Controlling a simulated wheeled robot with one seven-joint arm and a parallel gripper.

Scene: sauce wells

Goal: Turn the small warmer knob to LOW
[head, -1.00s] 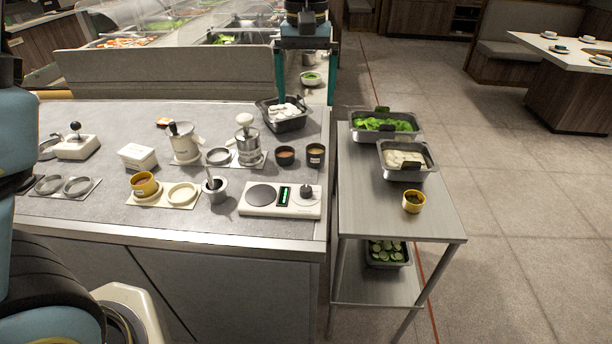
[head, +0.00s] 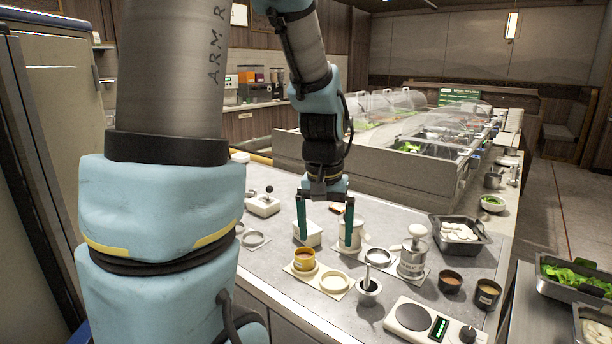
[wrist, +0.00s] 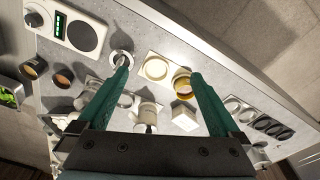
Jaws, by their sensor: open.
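The small warmer (head: 409,335) is a white slab with a dark round plate, a green-lit display and a dark round knob (head: 467,334). It lies at the bottom right of the head view, near the counter's front edge. In the wrist view the warmer (wrist: 86,19) is at the upper left, with its knob (wrist: 33,19) at the left end. The knob's setting is too small to read. My gripper (head: 325,240) is open and empty, fingers down, above the counter left of the warmer. In the wrist view the open fingers (wrist: 160,74) are clear of the knob.
A metal side table (head: 520,310) is at right.

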